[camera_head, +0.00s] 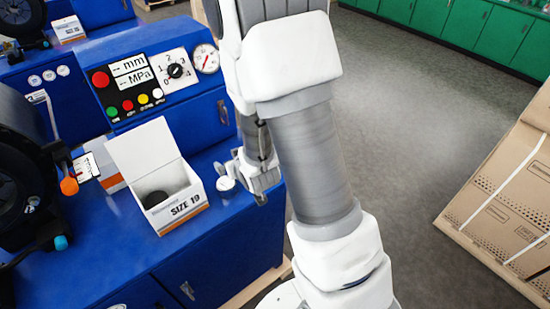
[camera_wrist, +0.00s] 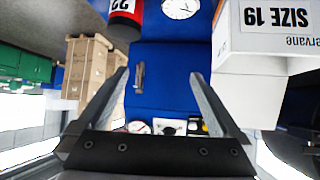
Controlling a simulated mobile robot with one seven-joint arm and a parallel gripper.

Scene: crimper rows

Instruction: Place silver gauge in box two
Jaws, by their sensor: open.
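A small round silver gauge (camera_head: 225,184) sits on the blue bench top, just right of an open white box marked SIZE 19 (camera_head: 185,209). In the wrist view a white round dial, likely this gauge (camera_wrist: 180,8), shows at the top edge, near the box (camera_wrist: 270,47). The box has its lid up and a dark round thing inside. No label in view says which box is box two. My gripper (camera_head: 262,185) is right of the gauge, over the bench's right end. In the wrist view its fingers (camera_wrist: 158,76) are wide apart with nothing between them.
A red and black cylinder labelled 22 (camera_wrist: 124,14) stands left of the dial in the wrist view. The control panel (camera_head: 130,85) rises behind the box. Another white box (camera_head: 68,28) sits farther back. Cardboard cartons (camera_head: 505,205) stand right, across open grey floor.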

